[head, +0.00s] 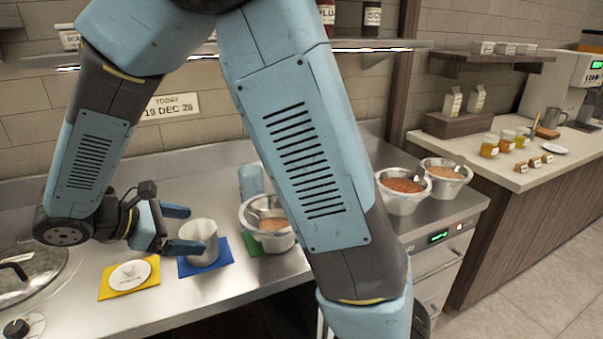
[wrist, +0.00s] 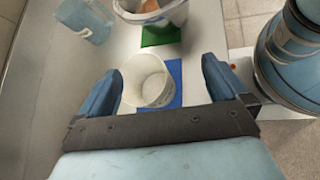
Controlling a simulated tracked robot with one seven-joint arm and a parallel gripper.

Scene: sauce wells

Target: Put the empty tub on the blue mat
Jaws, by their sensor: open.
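A white empty tub (head: 200,236) stands upright on the blue mat (head: 208,262) in the head view. In the wrist view the tub (wrist: 150,82) shows its bare inside, and part of the blue mat (wrist: 174,84) shows beside and under it. My gripper (head: 182,228) is open, with its blue fingers at the tub's side in the head view. In the wrist view my gripper (wrist: 163,80) has one finger on each side of the tub, with visible gaps. Whether either finger touches it cannot be told.
A yellow mat (head: 112,289) with a white lid-like disc (head: 130,274) lies to the left. A green mat (head: 251,244) and a metal bowl of sauce (head: 268,224) are on the right. A blue translucent cup (head: 251,180) stands behind. More sauce bowls (head: 402,190) stand farther right.

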